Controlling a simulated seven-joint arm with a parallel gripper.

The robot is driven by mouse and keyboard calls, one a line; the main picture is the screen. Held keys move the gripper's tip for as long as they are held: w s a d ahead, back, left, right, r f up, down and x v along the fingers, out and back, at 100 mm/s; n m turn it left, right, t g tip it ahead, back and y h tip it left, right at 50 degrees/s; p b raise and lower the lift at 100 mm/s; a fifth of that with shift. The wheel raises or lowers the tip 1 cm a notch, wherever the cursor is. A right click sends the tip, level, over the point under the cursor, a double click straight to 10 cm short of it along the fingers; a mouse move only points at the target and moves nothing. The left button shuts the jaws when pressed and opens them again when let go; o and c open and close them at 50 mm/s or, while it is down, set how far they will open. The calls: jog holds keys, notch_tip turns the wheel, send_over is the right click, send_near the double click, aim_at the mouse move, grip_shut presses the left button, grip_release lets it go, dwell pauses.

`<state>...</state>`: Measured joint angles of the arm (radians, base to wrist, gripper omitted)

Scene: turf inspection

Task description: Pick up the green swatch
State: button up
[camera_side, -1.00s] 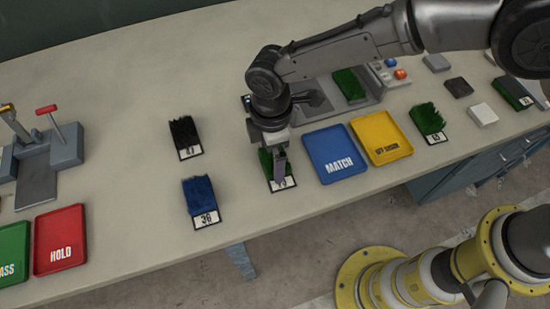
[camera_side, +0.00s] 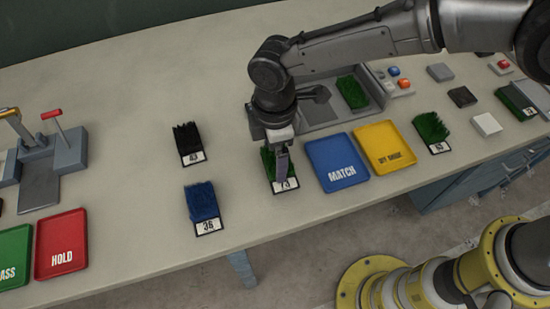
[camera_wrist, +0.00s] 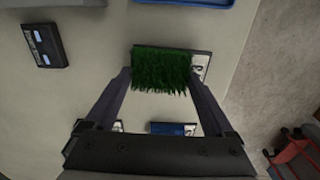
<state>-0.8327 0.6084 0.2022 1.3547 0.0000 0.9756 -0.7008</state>
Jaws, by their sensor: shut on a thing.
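The green swatch (camera_side: 267,162) is a tuft of green turf on a dark base with a white label reading 73. It lies on the bench left of the MATCH tray. My gripper (camera_side: 281,165) points down over it and hides part of it in the side view. In the wrist view, the green swatch (camera_wrist: 161,70) sits between the two fingers of my gripper (camera_wrist: 160,80), which is shut on it. The swatch appears to rest at bench level.
The blue MATCH tray (camera_side: 337,181) and a yellow tray (camera_side: 385,163) stand just right. A blue swatch (camera_side: 202,202) and a black swatch (camera_side: 187,140) lie left. Other green swatches (camera_side: 431,128) lie right. Bench between the blue swatch and the red HOLD tray (camera_side: 61,262) is clear.

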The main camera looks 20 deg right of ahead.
jog(key=s+d+r+n, duration=0.1)
jog(key=s+d+r, duration=0.8)
jog(key=d+r, duration=0.1)
jog(key=w+d, duration=1)
jog(key=w, duration=0.2)
jog(key=shift+m, duration=0.3)
jog(key=w+a+f, duration=0.1)
jog(key=w+f, duration=0.1)
jog(key=w, duration=0.2)
jog(key=w+a+f, duration=0.2)
jog(key=w+f, duration=0.1)
jog(key=w, duration=0.1)
jog(key=w+a+f, duration=0.2)
jog(key=w+f, duration=0.1)
jog(key=w, duration=0.1)
jog(key=shift+a+f, duration=0.15)
jog(key=shift+w+a+f, duration=0.1)
jog(key=shift+w+f, duration=0.2)
jog(key=shift+f, duration=1.55)
